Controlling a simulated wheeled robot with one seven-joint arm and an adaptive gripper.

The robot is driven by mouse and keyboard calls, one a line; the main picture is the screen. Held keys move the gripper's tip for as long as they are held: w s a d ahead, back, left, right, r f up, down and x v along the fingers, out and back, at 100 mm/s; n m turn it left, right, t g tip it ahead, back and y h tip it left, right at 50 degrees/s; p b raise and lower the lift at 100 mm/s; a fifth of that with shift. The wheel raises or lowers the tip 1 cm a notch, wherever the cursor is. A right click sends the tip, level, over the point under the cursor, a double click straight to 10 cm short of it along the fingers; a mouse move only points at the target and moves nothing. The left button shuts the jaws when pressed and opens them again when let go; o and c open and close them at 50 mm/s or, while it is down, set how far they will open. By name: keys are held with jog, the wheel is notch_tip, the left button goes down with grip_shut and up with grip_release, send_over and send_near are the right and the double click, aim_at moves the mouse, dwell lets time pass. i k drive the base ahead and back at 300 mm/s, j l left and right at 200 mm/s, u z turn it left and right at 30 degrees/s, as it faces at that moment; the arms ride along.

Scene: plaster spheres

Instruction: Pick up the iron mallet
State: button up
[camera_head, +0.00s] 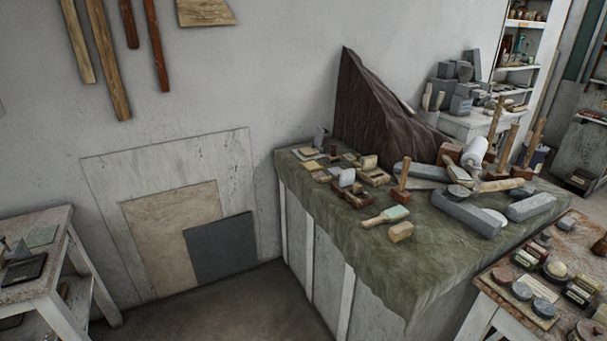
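Several mallet-like tools with wooden handles lie or stand on the cloth-covered workbench (375,254) at the right. One short wooden handle (404,176) stands upright near the middle of the bench. Taller upright handles (507,148) stand at its right end, their heads partly hidden in the clutter. A dark grey rounded piece (458,191) lies among the stone blocks there. I cannot tell for sure which of these is the iron mallet. My gripper is not in view.
Grey stone blocks (466,213) crowd the bench's right side. A pale-bladed tool (387,217) and a yellowish block (401,232) lie nearer its front. A small table (58,285) stands at left. Floor (215,310) between them is clear.

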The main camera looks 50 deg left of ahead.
aim_at(398, 192)
jog(key=u, duration=1.4)
